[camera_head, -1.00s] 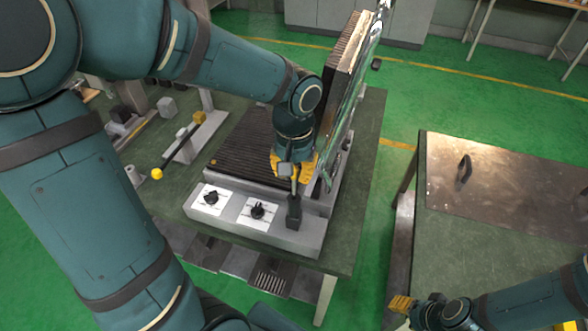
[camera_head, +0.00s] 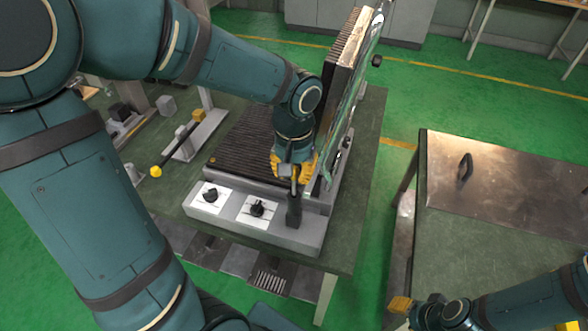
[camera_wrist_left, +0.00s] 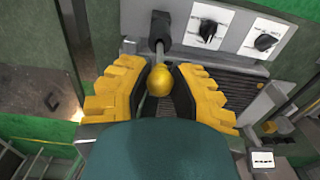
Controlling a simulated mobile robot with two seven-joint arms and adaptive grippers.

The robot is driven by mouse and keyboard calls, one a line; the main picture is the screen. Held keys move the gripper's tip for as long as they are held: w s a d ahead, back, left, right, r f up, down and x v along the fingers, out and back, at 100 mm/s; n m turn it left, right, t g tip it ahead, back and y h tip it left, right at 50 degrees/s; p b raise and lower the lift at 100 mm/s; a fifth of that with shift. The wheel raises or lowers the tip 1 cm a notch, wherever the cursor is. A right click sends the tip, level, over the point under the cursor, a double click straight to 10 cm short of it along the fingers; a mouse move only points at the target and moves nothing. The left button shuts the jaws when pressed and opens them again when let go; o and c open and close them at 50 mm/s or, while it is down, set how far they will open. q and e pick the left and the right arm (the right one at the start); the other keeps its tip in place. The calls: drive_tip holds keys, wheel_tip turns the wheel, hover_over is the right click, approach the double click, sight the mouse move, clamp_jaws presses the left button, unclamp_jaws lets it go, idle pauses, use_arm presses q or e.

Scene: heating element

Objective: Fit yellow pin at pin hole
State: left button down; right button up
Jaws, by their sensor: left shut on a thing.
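My left gripper (camera_head: 294,172) is above the front right of the heating device. In the left wrist view its yellow fingers (camera_wrist_left: 159,88) close around the round yellow head of the pin (camera_wrist_left: 158,80). A short grey shaft runs from this head towards a dark cylindrical post (camera_wrist_left: 160,28). The dark post (camera_head: 294,208) also shows in the head view, just below the fingertips. Whether the shaft sits in a hole there is hidden. My right gripper (camera_head: 401,305) is low on the right, far from the device, its opening unclear.
The device's front panel (camera_head: 270,237) carries two black dials. A ribbed plate (camera_head: 245,140) lies behind it, and a tilted upper plate (camera_head: 345,75) stands at the right. A yellow-ended rod (camera_head: 157,171) is at the left. A second table (camera_head: 480,235) is at the right.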

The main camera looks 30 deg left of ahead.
use_arm(q)
drive_tip(key=shift+f+b, duration=1)
drive_tip(key=shift+f, duration=0.3)
drive_tip(key=shift+r, duration=0.15)
drive_tip(key=shift+r+p, duration=1.3)
drive_tip(key=shift+r, duration=0.15)
drive_tip(key=shift+f+b, duration=1.3)
drive_tip(key=shift+f, duration=0.3)
idle(0.5)
drive_tip(key=c, duration=0.8)
unclamp_jaws()
drive_tip(key=shift+c, duration=0.2)
drive_tip(key=shift+r, duration=0.1)
wheel_tip(320, 180, up, 12)
